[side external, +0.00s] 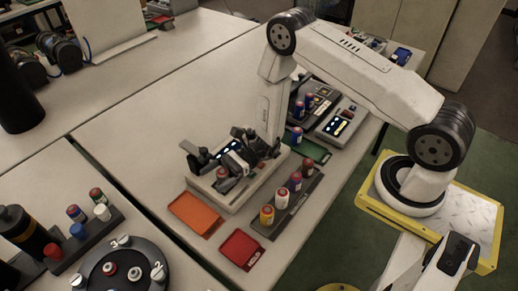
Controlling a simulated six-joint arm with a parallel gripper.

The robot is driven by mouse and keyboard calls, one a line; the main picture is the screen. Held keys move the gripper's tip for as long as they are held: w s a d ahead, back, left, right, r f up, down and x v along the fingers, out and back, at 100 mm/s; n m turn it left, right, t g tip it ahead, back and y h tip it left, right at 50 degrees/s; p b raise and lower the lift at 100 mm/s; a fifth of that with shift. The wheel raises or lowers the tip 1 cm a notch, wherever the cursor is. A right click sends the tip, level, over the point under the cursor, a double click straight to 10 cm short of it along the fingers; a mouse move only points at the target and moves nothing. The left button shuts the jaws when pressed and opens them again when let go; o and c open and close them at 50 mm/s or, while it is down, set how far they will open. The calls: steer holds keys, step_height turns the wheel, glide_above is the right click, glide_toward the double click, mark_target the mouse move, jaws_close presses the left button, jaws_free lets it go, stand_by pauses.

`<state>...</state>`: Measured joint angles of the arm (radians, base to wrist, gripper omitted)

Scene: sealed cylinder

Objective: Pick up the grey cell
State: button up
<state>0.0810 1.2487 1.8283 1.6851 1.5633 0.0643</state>
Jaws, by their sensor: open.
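A pale grey-white cell (282,199) stands upright in the dark rack (259,228) at the centre right, in a row with other coloured cells. It is the likeliest grey cell, but it is small in this view. My gripper (228,165) is open, low over the light-coloured device (228,202) to the left of the rack. The gripper and the dark parts around it overlap, so I cannot tell whether anything is between its fingers. The gripper is apart from the pale cell.
An orange tray (195,214) and a red tray (240,250) lie in front. Behind the device are a green tray (313,150) and another unit (340,122). A round dark carousel (125,270) and another cell rack (83,232) stand at the lower left. The table's left middle is clear.

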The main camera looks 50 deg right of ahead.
jaws_close()
steer(key=shift+r, duration=0.2)
stand_by(0.3)
steer(key=shift+r, duration=0.8)
steer(key=s+d+r, duration=0.3)
steer(key=s+r, duration=0.8)
steer(key=s, duration=0.2)
steer(key=shift+s+d, duration=0.3)
steer(key=shift+d, duration=0.1)
steer(key=shift+w, duration=0.1)
